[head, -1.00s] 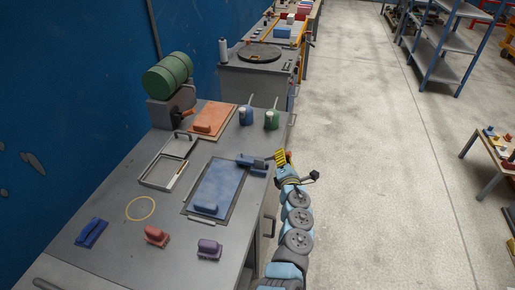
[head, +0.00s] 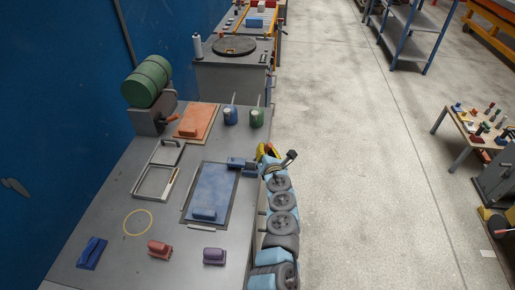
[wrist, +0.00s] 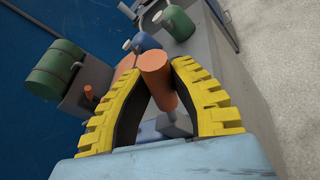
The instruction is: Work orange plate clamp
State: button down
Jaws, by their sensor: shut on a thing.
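In the wrist view, my gripper's yellow ribbed fingers (wrist: 159,100) are closed around an orange cylindrical handle (wrist: 155,68). The handle tilts and joins a grey metal piece (wrist: 172,124) below it, partly hidden between the fingers. In the head view, my gripper (head: 265,152) is at the right edge of the workbench, beside the blue plate's clamp block (head: 236,162). The orange plate (head: 195,119) lies flat farther back on the bench, with an orange block on it. The contact between fingers and handle is small in the head view.
A green drum (head: 147,82) with an orange crank handle (head: 168,118) stands at the back left. A blue plate (head: 213,186) lies mid-bench.

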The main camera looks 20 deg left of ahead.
jog(key=shift+a, duration=0.15)
jog(key=c, duration=0.9)
grip_release()
jog(key=shift+a, duration=0.1)
